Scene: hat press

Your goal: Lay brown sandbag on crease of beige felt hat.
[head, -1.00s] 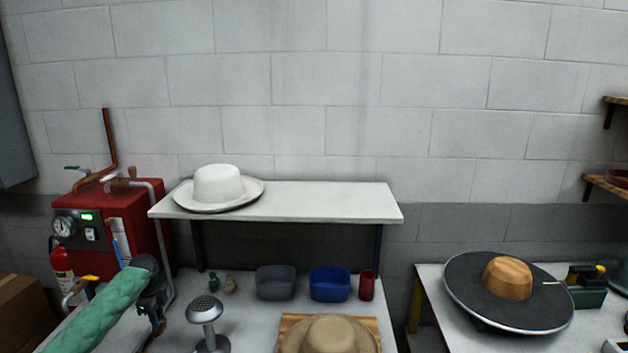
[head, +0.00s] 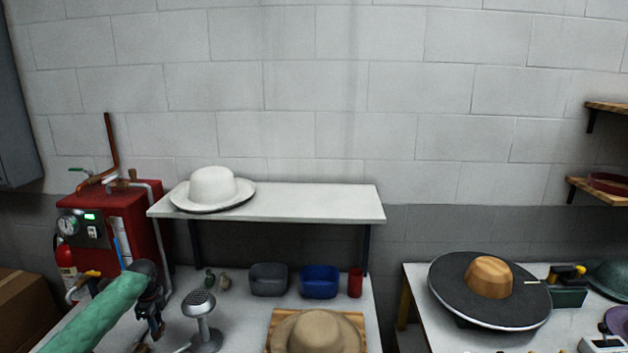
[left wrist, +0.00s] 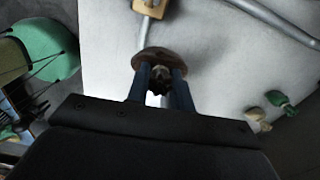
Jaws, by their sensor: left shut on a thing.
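The beige felt hat (head: 318,333) sits on a wooden board (head: 356,318) at the bottom of the head view; its lower part is cut off by the frame. My left gripper (head: 155,328) is over the left part of the bench, well left of the hat. In the left wrist view its blue fingers (left wrist: 160,84) are shut on the brown sandbag (left wrist: 150,58), which shows as a rounded brown shape at the fingertips. In the head view the sandbag is hard to make out. My right gripper is not in view.
A metal steamer head (head: 200,304) stands between my left gripper and the hat. Green (head: 209,279) and beige (head: 224,282) small bags, a grey bin (head: 269,281), a blue bin (head: 319,283) and a red cup (head: 355,283) line the back. A shelf (head: 290,204) overhangs behind.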

